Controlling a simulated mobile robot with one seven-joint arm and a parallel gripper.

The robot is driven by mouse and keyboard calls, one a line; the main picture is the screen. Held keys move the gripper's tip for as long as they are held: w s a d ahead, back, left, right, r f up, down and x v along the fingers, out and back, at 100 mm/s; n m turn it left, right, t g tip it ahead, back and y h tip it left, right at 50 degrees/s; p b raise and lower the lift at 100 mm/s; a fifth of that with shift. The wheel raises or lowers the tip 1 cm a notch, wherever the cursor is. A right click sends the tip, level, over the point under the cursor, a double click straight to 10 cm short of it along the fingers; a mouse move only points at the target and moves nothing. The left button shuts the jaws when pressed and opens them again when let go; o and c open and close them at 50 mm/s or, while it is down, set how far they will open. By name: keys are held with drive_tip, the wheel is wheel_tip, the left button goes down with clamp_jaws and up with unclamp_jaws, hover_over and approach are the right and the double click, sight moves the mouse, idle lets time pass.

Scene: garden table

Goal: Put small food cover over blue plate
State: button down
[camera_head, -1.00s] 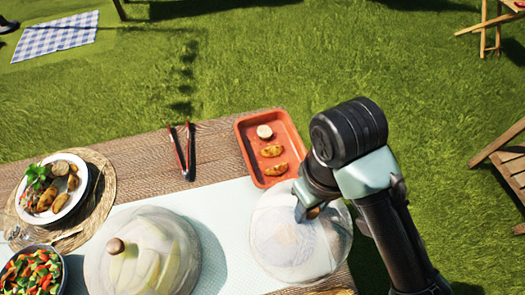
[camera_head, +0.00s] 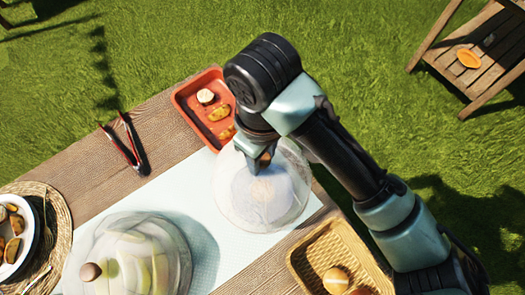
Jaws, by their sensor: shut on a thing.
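The small food cover (camera_head: 238,199) is a see-through whitish mesh dome at the right part of the table, over the pale runner. My gripper (camera_head: 260,166) points down at the top of the small cover and is shut on it; the knob is mostly hidden by the fingers. The dome looks upright. Whether its rim touches the runner or hangs just above it, I cannot tell. A faint pale shape shows through the mesh, but I cannot make out a blue plate.
A larger dome cover (camera_head: 140,254) stands at left over food. An orange tray (camera_head: 183,99) with food is behind my gripper, tongs (camera_head: 124,142) left of it. A bread basket (camera_head: 305,262) is at front right. A white plate (camera_head: 27,253) of food sits on a woven mat (camera_head: 61,222).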

drive_tip(key=shift+f+b, duration=2.8)
drive_tip(key=shift+f, duration=0.9)
drive_tip(key=shift+f+b, duration=0.35)
drive_tip(key=shift+f, duration=0.15)
drive_tip(key=shift+c, duration=1.8)
unclamp_jaws()
wheel_tip(320, 180, up, 13)
drive_tip(key=p, duration=0.3)
drive_tip(key=shift+p, duration=0.3)
